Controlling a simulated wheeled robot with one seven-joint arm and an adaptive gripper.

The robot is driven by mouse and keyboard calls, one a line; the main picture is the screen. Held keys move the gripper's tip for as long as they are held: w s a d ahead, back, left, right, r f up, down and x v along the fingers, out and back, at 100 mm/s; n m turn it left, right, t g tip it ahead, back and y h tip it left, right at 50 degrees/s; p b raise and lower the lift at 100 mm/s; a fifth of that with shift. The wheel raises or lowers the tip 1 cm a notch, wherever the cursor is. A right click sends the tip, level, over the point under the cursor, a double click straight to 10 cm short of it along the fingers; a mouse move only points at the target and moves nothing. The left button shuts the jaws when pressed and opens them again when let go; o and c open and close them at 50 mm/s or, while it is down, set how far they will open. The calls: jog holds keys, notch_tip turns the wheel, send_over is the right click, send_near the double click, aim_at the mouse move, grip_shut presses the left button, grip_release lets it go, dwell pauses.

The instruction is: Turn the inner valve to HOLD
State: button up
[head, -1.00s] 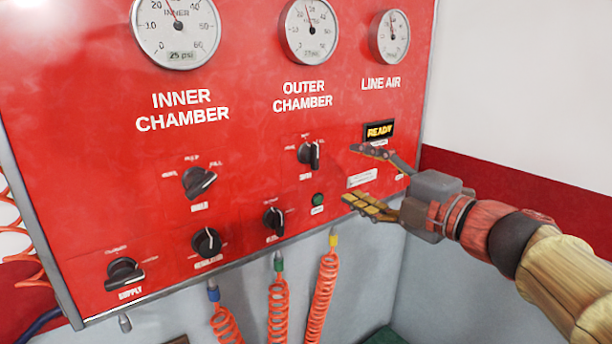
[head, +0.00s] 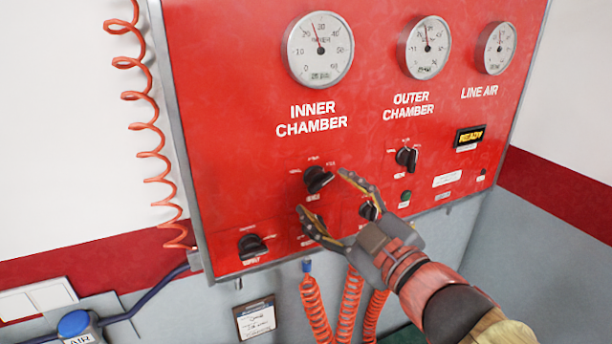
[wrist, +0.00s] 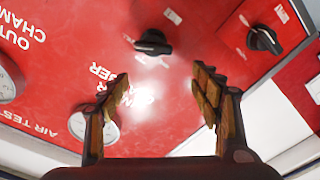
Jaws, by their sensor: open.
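The inner valve (head: 318,180) is a black knob below the INNER CHAMBER lettering on the red panel (head: 230,110). Its handle slants up to the right, towards the right-hand one of its small, blurred labels. My gripper (head: 322,192) is open and empty, its fingers spread in front of the panel around the lower right of this knob. In the wrist view the panel appears upside down. There the black knob (wrist: 152,48), which seems to be the inner valve, lies beyond and between the fingertips (wrist: 160,75), apart from them.
The supply knob (head: 252,246) is at the lower left. The outer valve (head: 406,157) is to the right, and another knob (head: 368,210) is close behind my gripper. Orange coiled hoses (head: 318,310) hang below the panel. Gauges (head: 319,50) line its top.

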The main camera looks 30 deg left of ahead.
aim_at(323, 185)
jog(key=w+a+m, duration=0.1)
jog(key=w, duration=0.1)
jog(key=w+a+f+m+p, duration=0.1)
jog(key=w+a, duration=0.1)
jog(key=w+a+h, duration=0.1)
jog(key=w, duration=0.1)
jog(key=shift+w+a+f+m+t, duration=0.25)
jog(key=shift+a+f+m+t, duration=0.05)
jog(key=shift+a+m+t, duration=0.1)
jog(key=shift+c, duration=0.2)
jog(key=c, duration=1.1)
jog(key=shift+c, duration=0.2)
